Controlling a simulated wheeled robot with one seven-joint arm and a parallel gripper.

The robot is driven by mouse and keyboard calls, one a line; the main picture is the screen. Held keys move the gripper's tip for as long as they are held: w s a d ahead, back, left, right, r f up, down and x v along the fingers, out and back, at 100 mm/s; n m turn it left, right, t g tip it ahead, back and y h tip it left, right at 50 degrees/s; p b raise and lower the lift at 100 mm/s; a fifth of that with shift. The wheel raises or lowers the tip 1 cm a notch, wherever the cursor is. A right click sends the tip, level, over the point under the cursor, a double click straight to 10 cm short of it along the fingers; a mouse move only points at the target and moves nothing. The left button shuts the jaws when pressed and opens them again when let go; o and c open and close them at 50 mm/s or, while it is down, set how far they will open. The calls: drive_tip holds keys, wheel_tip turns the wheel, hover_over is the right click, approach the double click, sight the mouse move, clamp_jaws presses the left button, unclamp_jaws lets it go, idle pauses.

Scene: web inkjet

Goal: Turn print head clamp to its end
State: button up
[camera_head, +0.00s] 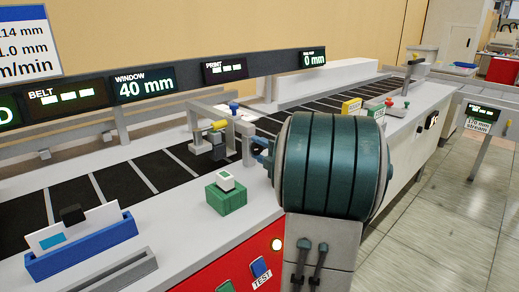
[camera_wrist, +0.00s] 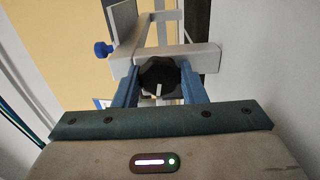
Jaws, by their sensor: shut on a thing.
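The print head clamp shows in the wrist view as a black ribbed knob (camera_wrist: 159,73) on a pale grey bracket (camera_wrist: 200,56). A white mark on the knob's face points down in that picture. My gripper (camera_wrist: 157,82) has its two blue fingers on either side of the knob and is shut on it. In the head view my gripper (camera_head: 260,152) reaches in at the right side of the print head frame (camera_head: 240,127) over the belt. The knob is hard to make out there, close to my fingers.
A small blue knob (camera_head: 234,106) sits on the frame and also shows in the wrist view (camera_wrist: 103,49). A yellow part (camera_head: 217,125) is beside it. A green block with a white top (camera_head: 226,194) stands in front. A display beam (camera_head: 145,85) runs behind the black belt (camera_head: 75,199).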

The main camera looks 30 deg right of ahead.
idle(0.4)
drive_tip(key=o, duration=1)
drive_tip(key=s, duration=0.4)
drive_tip(key=s+d, duration=0.1)
drive_tip(key=s, duration=0.4)
drive_tip(key=s+d, duration=0.1)
drive_tip(key=s, duration=0.3)
drive_tip(key=shift+s+p, duration=0.4)
drive_tip(key=shift+a, duration=0.1)
